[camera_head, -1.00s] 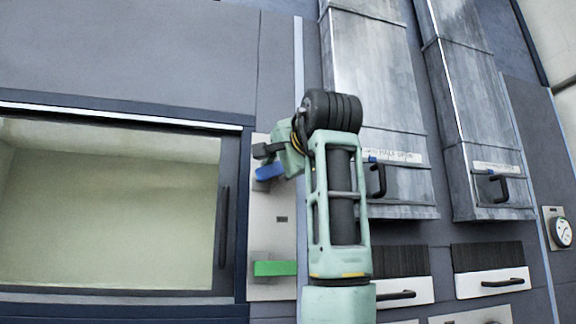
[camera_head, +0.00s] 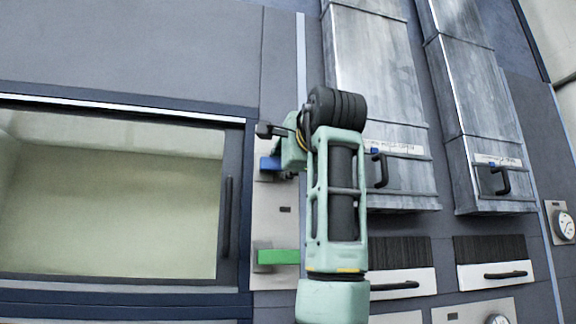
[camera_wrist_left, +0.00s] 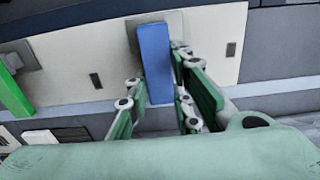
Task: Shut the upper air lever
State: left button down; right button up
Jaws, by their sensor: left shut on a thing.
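The upper air lever is a blue bar (camera_head: 269,163) on a pale panel right of the oven window. In the head view it lies about level, its right end hidden behind my left gripper (camera_head: 282,150). In the left wrist view, the blue lever (camera_wrist_left: 154,60) stands between the two fingers of my left gripper (camera_wrist_left: 157,85), which is shut on it. A green lever (camera_head: 279,257) lies level lower on the same panel. It also shows at the left of the left wrist view (camera_wrist_left: 14,92). My right gripper is not in view.
The window door (camera_head: 110,200) with a dark vertical handle (camera_head: 227,218) is left of the panel. Two metal ducts (camera_head: 375,75) with black handles stand on the right. Drawers with black pulls (camera_head: 490,277) and a round gauge (camera_head: 566,226) are farther right.

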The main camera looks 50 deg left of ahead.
pick_arm(q)
jog(key=shift+f, duration=0.1)
jog(key=c, duration=1.6)
grip_release()
jog(key=shift+c, duration=0.2)
jog(key=shift+o, duration=0.6)
jog(key=shift+a, duration=0.1)
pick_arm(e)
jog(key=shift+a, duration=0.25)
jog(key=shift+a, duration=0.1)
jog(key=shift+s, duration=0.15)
pick_arm(q)
jog(key=v, duration=1.2)
jog(key=shift+w, duration=0.1)
